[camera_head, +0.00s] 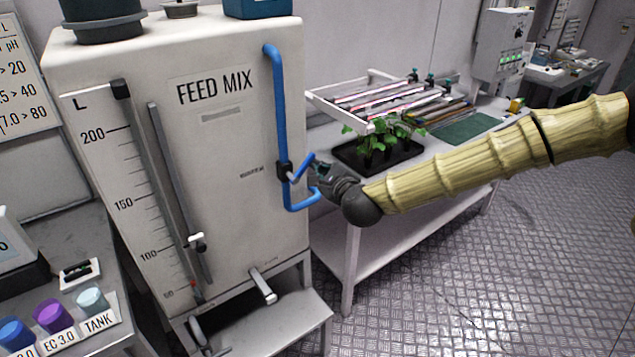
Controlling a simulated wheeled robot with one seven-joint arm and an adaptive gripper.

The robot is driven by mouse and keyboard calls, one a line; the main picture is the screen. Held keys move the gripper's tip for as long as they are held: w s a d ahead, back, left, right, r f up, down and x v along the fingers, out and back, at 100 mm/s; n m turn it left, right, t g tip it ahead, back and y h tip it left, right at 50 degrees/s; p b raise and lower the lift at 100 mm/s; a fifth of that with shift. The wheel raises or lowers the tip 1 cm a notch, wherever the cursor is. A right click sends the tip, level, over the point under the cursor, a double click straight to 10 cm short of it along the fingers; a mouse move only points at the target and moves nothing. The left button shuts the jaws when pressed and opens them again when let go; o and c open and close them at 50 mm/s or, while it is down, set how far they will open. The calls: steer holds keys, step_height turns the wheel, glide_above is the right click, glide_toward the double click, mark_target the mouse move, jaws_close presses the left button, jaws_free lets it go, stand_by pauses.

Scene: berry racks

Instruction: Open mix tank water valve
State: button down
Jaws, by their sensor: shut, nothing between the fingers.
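The white mix tank (215,140) carries a "FEED MIX" label and stands at the left centre. A blue water pipe (278,95) runs down its right front. A dark valve body (284,172) sits on the lower pipe, with a blue lever (303,166) angled up and to the right. My gripper (318,179) is shut at the right of the valve, close to the lever's end. I cannot tell whether it touches the lever. The fingertips are small and partly merge with the blue parts.
A white bench (345,222) stands right of the tank, with a black tray (375,168) of green plants and a slatted rack. A metal outlet (263,287) juts from the tank's lower front. Coloured cups stand on the left table (100,300). The patterned floor (500,270) at right is clear.

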steer(key=r+n+t+b, duration=0.1)
steer(key=n+b, duration=0.1)
steer(key=s+a+r+n+t+b, duration=0.1)
steer(key=n+b, duration=0.1)
steer(key=shift+s+a+r+n+b, duration=0.1)
steer(key=shift+a+r+n+b, duration=0.1)
steer(key=shift+n+b, duration=0.15)
steer(key=shift+s+a+r, duration=0.1)
steer(key=shift+r, duration=0.25)
steer(key=b, duration=0.4)
glide_toward(313, 157)
steer(key=d, duration=0.1)
steer(key=d+f, duration=0.1)
steer(key=d, duration=0.1)
steer(key=shift+d, duration=0.3)
